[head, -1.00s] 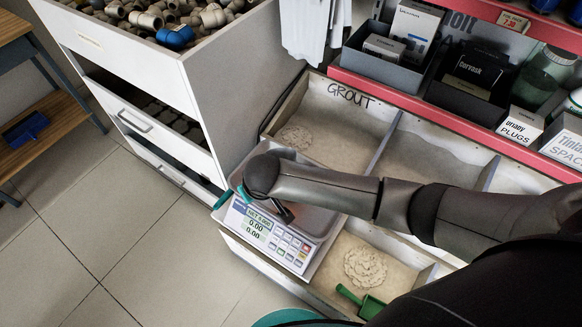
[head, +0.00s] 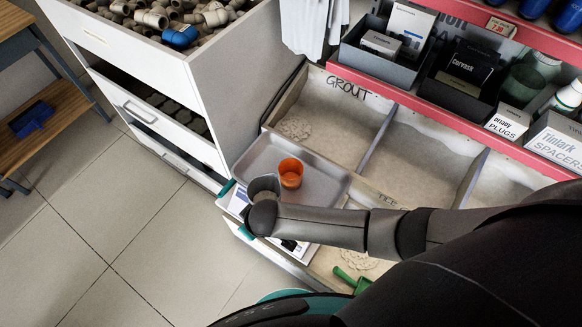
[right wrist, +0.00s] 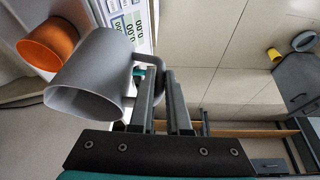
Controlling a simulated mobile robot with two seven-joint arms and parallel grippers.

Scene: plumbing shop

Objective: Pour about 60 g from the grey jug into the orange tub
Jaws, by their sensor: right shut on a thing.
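The orange tub (head: 290,178) stands upright on the grey tray (head: 328,195) of the scale. It also shows in the right wrist view (right wrist: 50,42). My right gripper (right wrist: 162,95) is shut on the jug's handle. The jug's mouth faces much the same way as the tub's, so it looks near upright. I cannot make out its contents. My left gripper is not in view.
The scale's panel (right wrist: 128,28) is partly hidden by my right arm in the head view. Behind are bins of pale powder, one marked GROUT (head: 318,112). A green scoop (head: 350,281) lies in the front bin. A drawer cabinet (head: 150,85) stands left.

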